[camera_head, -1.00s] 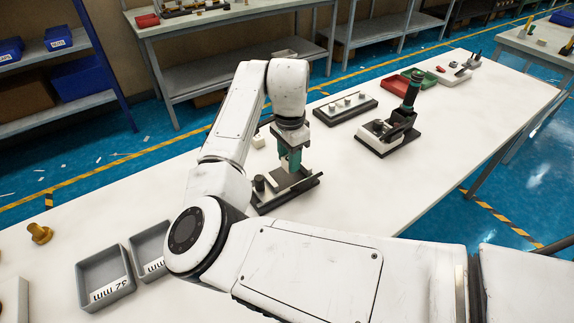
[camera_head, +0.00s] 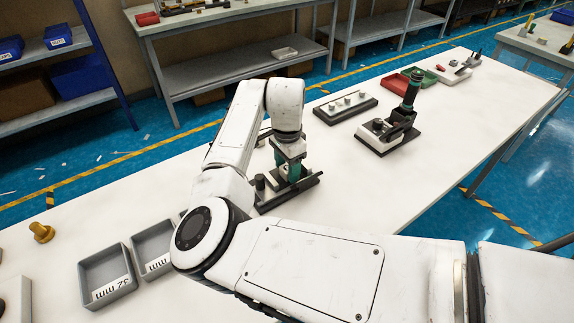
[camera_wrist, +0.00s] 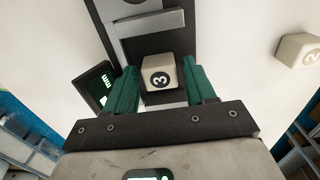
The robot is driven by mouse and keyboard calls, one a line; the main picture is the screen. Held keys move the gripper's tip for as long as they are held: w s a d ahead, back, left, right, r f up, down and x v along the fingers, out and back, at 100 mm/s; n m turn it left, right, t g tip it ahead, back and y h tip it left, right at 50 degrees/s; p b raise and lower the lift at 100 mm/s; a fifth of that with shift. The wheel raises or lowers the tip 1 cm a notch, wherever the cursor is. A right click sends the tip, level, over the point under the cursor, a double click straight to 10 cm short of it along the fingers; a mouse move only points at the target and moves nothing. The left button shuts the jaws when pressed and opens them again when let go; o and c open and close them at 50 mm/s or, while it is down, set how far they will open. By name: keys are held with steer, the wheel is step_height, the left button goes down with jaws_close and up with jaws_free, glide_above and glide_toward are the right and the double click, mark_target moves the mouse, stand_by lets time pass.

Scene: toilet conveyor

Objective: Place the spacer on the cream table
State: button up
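A small cream block marked 3 (camera_wrist: 158,76), which looks like a spacer, sits at the near end of a dark fixture in the wrist view. My gripper (camera_wrist: 162,84) is open around it, one green finger on each side with a visible gap. In the head view my gripper (camera_head: 288,175) is low over the fixture (camera_head: 265,202), and the block is hard to make out there. A second cream block marked 2 (camera_wrist: 297,50) lies apart at the right in the wrist view. The long cream table (camera_head: 350,185) carries the fixture.
Two grey trays, one labelled 32 mm (camera_head: 108,280), stand at the left front beside a yellow knob (camera_head: 41,232). A board with pegs (camera_head: 345,107) and a green-handled press (camera_head: 398,125) stand beyond my gripper. The table to the right of the fixture is clear.

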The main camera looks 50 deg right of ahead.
mark_target(287, 168)
steer(key=shift+o, duration=0.5)
steer(key=shift+r, duration=0.1)
step_height(287, 168, up, 12)
steer(key=b, duration=0.1)
